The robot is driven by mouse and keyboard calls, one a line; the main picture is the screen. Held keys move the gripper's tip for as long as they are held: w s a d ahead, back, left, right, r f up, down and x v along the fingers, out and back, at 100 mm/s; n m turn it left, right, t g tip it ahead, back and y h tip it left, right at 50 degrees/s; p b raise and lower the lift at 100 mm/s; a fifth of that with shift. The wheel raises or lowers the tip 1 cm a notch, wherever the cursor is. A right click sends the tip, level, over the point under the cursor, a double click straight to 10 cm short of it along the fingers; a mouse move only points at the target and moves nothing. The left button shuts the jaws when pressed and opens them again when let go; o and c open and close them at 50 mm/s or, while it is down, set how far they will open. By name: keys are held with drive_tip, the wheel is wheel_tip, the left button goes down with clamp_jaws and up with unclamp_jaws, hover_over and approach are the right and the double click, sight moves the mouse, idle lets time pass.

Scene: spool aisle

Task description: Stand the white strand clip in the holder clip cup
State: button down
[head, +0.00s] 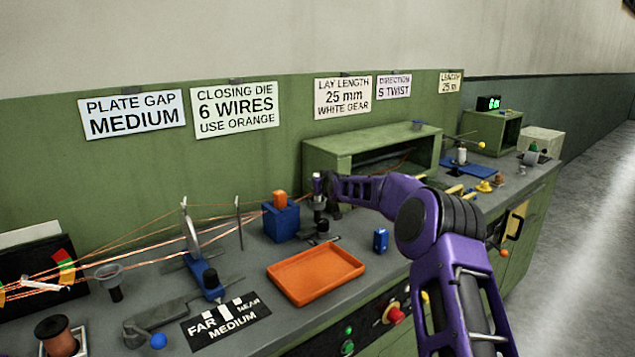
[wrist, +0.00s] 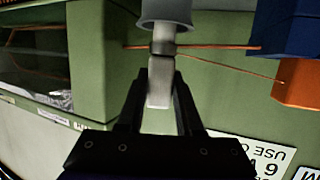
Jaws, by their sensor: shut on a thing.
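My gripper (head: 327,190) is at the back of the bench, right of the blue block, in the head view. In the wrist view my gripper (wrist: 160,82) is shut on a pale grey-white bar (wrist: 158,97), which I take to be the strand clip. A dark band crosses the bar just beyond the fingertips. A grey flared cup-like piece (wrist: 166,12) lies past the band, in line with the bar, cut off by the frame edge. Whether the bar stands in it is unclear. In the head view a grey cup (head: 108,272) stands on a dark stem at the left.
A blue block (head: 281,223) with an orange top stands left of my gripper. An orange tray (head: 316,297) and a small blue box (head: 380,240) are nearer. Copper wires (head: 140,245) run along the bench. A green open housing (head: 372,138) stands behind my arm.

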drive_tip(key=shift+f, duration=0.45)
idle(0.3)
drive_tip(key=shift+c, duration=2.4)
unclamp_jaws()
drive_tip(key=v, duration=1.7)
drive_tip(key=shift+s, duration=0.2)
drive_tip(key=shift+d+r, duration=0.1)
drive_tip(key=shift+r, duration=0.1)
